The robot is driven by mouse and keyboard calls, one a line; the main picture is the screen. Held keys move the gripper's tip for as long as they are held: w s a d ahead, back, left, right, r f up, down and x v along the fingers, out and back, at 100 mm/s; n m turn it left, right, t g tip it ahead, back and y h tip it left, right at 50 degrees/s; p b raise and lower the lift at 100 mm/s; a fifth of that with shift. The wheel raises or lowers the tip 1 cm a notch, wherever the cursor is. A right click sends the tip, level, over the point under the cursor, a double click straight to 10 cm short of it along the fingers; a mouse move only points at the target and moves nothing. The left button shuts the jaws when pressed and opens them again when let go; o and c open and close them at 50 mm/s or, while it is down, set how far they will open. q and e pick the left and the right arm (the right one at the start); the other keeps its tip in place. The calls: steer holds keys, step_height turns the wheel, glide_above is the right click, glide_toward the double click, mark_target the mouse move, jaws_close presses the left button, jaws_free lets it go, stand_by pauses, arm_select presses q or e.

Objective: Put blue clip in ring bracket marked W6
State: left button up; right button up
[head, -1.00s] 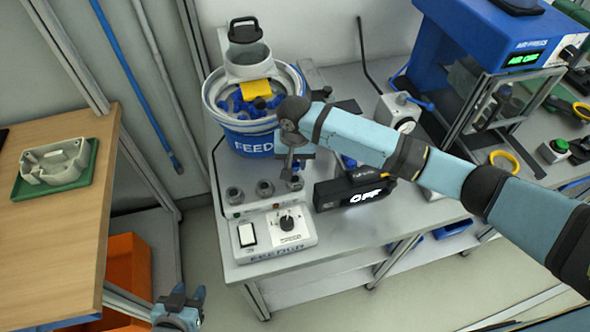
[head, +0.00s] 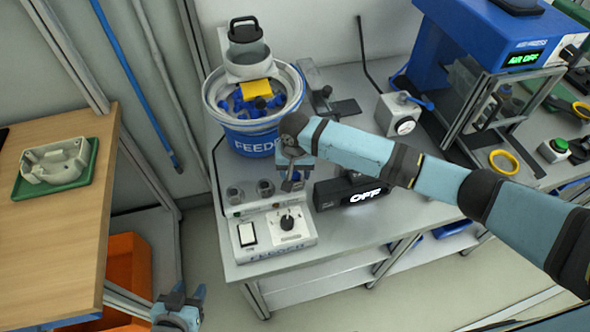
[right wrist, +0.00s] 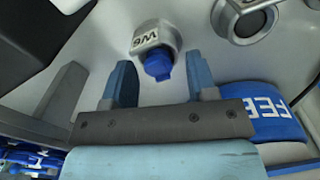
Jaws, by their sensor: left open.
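The ring bracket marked W6 (right wrist: 155,38) is a light metal ring at the top of the right wrist view. The blue clip (right wrist: 158,66) sits at its mouth, with its blue end sticking out toward my right gripper (right wrist: 162,80). That gripper's two blue fingers stand apart on either side of the clip, with visible gaps, so it is open. In the head view my right gripper (head: 293,180) is over the right end of the bracket row and hides the W6 bracket and the clip. My left gripper (head: 183,300) is open and empty at the lower left, away from the bench.
Other ring brackets (head: 265,188) stand left of my right gripper. The blue feeder bowl (head: 252,140) with blue parts is behind it. The black OFF display (head: 352,192) is close on the right, and the white feeder control box (head: 275,235) is in front.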

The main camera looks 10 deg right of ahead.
mark_target(295, 173)
steer(key=shift+r, duration=0.15)
step_height(295, 173, up, 12)
stand_by(0.4)
stand_by(0.3)
